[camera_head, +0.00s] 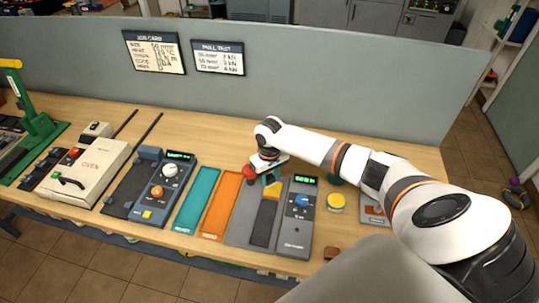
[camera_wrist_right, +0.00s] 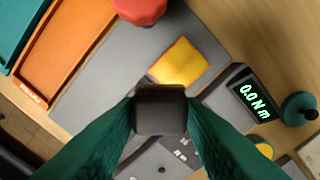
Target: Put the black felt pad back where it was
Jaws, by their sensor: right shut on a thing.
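A dark, nearly black block-shaped thing (camera_wrist_right: 160,108), which looks like the black felt pad, is between the green fingertips of my right gripper in the right wrist view. The gripper (camera_head: 267,172) is shut on it, over the far end of a grey plate (camera_head: 239,220) on the bench. A yellow pad (camera_wrist_right: 179,62) lies on this plate just beyond the held thing and shows partly in the head view (camera_head: 272,191). Whether the held thing touches the plate I cannot tell. My left gripper is out of view.
A red knob-like thing (camera_head: 250,173) is close beside the gripper. A grey meter (camera_head: 296,228) stands right of the plate; its display reads 0.0 N m in the wrist view. Orange (camera_head: 221,205) and teal (camera_head: 196,198) trays lie left. A partition (camera_head: 330,95) rises behind.

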